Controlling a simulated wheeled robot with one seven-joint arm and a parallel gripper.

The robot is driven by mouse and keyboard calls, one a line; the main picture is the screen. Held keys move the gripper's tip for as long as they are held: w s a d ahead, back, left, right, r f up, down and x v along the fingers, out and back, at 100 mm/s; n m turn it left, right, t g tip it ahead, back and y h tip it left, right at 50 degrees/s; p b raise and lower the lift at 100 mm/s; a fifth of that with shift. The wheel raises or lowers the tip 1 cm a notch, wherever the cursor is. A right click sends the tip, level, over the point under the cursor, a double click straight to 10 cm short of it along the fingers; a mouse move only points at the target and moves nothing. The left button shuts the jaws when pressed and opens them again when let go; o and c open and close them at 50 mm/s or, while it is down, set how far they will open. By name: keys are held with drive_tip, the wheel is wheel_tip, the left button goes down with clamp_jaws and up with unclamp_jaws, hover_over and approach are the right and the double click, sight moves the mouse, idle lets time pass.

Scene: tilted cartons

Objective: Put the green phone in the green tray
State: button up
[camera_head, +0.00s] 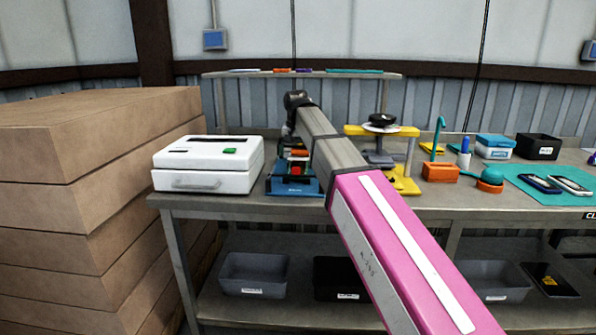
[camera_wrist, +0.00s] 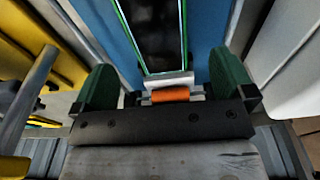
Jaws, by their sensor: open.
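The green-edged phone (camera_wrist: 152,32) with a dark face shows in the wrist view, lying over a blue surface at the top middle. A pale clip and an orange piece (camera_wrist: 170,94) are at its near end. My gripper (camera_wrist: 163,80) is open, with one green finger on each side of that end. I cannot tell whether the fingers touch anything. In the head view the phone cannot be made out; my arm ends over a blue fixture (camera_head: 293,187) on the bench. I cannot pick out a green tray for certain; a teal mat (camera_head: 523,176) lies at the right.
A white case (camera_head: 208,165) stands left of the fixture and a yellow stand (camera_head: 403,183) right of it. An orange box (camera_head: 440,172), a blue bin (camera_head: 494,147) and a black bin (camera_head: 538,147) are further right. Two phones lie on the mat. Cartons (camera_head: 90,190) are stacked left.

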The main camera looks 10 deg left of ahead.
sight(298, 165)
drive_tip(key=shift+w+d+f, duration=0.1)
drive_tip(key=shift+w+f, duration=0.05)
drive_tip(key=shift+f, duration=1.25)
drive_tip(key=shift+w+f, duration=0.1)
drive_tip(key=shift+f, duration=1.3)
drive_tip(key=c, duration=1.1)
drive_tip(key=shift+r, duration=0.1)
